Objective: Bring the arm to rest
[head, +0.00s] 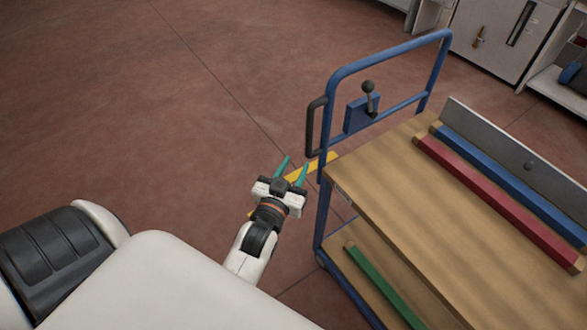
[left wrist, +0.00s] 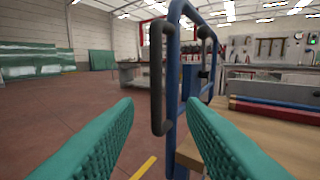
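My left gripper (head: 292,172) is in the middle of the head view, beside the near left corner of the trolley. Its two green fingers stand apart with nothing between them; they also show wide apart in the left wrist view (left wrist: 160,140). The fingers point toward the trolley's blue push frame (head: 326,100) with its black handle (head: 310,125), which also shows ahead in the left wrist view (left wrist: 157,78). I cannot see a gap or contact clearly, but the gripper appears apart from the trolley. My right gripper is not in view.
The trolley's wooden top (head: 400,190) carries a red bar (head: 490,200) and a blue bar (head: 510,185). A green bar (head: 380,285) lies on its lower shelf. A grey cabinet (head: 500,35) stands at the back right. The red floor (head: 130,110) to the left is clear.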

